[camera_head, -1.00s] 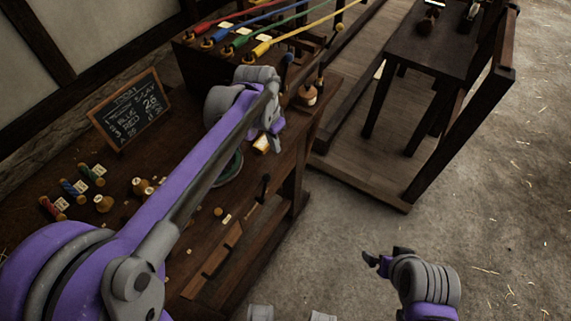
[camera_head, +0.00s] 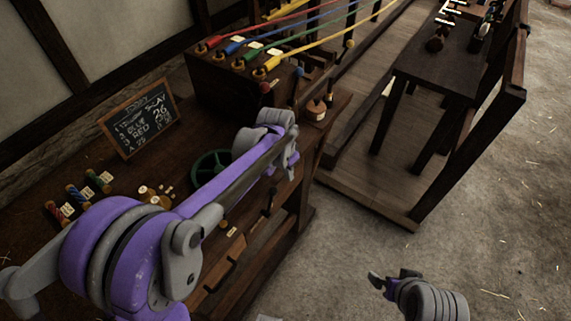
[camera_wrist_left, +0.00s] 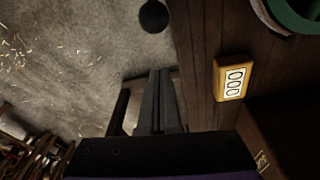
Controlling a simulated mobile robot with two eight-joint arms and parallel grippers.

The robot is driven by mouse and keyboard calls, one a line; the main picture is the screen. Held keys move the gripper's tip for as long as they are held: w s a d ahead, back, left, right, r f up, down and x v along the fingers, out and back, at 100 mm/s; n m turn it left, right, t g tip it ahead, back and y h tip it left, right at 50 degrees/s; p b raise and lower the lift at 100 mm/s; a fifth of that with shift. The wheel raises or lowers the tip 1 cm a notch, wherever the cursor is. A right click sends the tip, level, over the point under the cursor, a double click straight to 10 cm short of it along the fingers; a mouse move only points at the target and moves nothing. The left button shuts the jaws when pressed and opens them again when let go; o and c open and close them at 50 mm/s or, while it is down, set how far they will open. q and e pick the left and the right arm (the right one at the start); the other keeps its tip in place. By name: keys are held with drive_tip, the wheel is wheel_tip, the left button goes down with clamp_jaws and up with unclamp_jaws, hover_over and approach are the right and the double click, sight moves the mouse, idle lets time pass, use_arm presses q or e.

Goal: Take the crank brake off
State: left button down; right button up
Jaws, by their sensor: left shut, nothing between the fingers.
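My left gripper (camera_head: 291,168) is at the front edge of the workbench, beyond the green wheel (camera_head: 211,166). In the left wrist view its dark fingers (camera_wrist_left: 158,100) are together and empty, pointing past the bench's front. A black round knob (camera_wrist_left: 153,16) lies ahead of the fingertips, apart from them. A dark upright handle (camera_head: 269,197) stands at the bench front in the head view. I cannot tell for certain which part is the crank brake. My right gripper (camera_head: 393,279) hangs over the floor, away from the bench; its finger gap is unclear.
A yellow-framed counter (camera_wrist_left: 234,79) is on the bench wood, close to my left gripper. Coloured ropes run from a dark box (camera_head: 225,82) at the back. A chalkboard (camera_head: 139,118) and bobbins (camera_head: 78,194) stand on the bench. Floor to the right is open.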

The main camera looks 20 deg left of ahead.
sight(275, 189)
use_arm(q)
drive_tip(key=shift+s+a+f, duration=0.15)
drive_tip(key=shift+s+a, duration=0.35)
drive_tip(key=shift+s, duration=0.35)
drive_tip(key=shift+s+a+f, duration=0.1)
drive_tip(key=shift+s+a, duration=0.35)
drive_tip(key=shift+s, duration=0.35)
drive_tip(key=shift+s, duration=0.1)
drive_tip(key=shift+s+a+r+t, duration=0.1)
drive_tip(key=shift+s+r+t, duration=0.15)
drive_tip(key=shift+t, duration=0.15)
